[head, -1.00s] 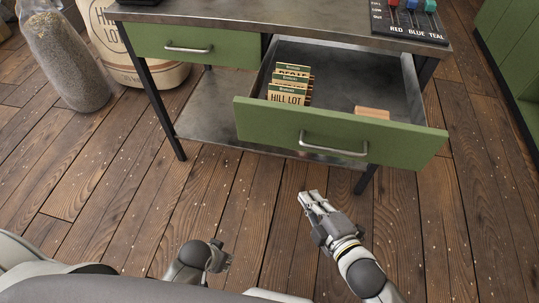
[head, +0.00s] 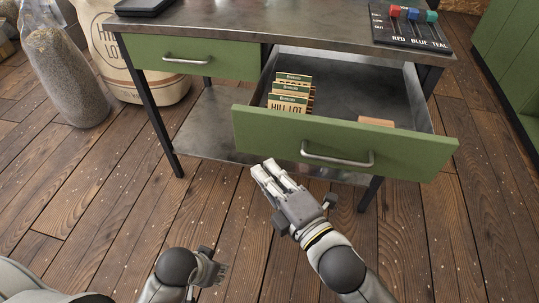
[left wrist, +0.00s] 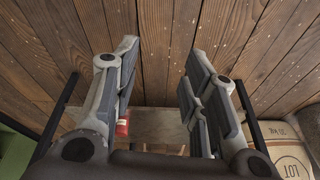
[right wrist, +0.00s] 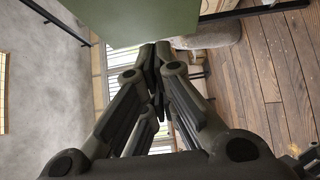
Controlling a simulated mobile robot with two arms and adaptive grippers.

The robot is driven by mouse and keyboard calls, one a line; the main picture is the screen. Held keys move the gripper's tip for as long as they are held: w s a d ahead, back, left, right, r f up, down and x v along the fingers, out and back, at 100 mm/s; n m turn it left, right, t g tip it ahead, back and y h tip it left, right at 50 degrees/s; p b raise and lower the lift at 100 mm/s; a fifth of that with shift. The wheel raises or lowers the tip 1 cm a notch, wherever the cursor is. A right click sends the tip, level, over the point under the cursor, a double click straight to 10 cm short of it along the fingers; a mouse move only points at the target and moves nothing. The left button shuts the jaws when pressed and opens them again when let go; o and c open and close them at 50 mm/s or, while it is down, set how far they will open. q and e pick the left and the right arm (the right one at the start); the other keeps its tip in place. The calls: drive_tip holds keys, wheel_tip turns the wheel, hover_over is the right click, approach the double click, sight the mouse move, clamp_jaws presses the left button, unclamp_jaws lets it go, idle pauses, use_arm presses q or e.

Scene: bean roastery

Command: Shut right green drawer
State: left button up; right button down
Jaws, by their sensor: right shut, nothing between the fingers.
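The right green drawer (head: 345,143) is pulled out of the metal table, its green front facing me with a silver bar handle (head: 337,156). My right gripper (head: 269,174) is shut and empty, just in front of and below the drawer front's left part, left of the handle. In the right wrist view its fingertips (right wrist: 155,50) meet near a green panel (right wrist: 140,18). My left gripper (head: 212,271) is low in front of the table, away from the drawer. The left wrist view shows its fingers (left wrist: 158,75) wide apart with nothing between them.
Inside the drawer are several Hill Lot packets (head: 290,98) and a small wooden block (head: 376,121). The left green drawer (head: 190,60) is closed. A board with coloured pieces (head: 412,28) lies on the tabletop (head: 300,28). Sacks (head: 62,85) stand at left. The floor in front is clear.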

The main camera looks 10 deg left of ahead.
sight(257, 140)
use_arm(q)
drive_tip(key=v, duration=0.2)
drive_tip(key=shift+w+r, duration=0.1)
drive_tip(key=shift+r, duration=0.25)
use_arm(e)
drive_tip(key=w, duration=0.4)
drive_tip(key=shift+w+a, duration=0.35)
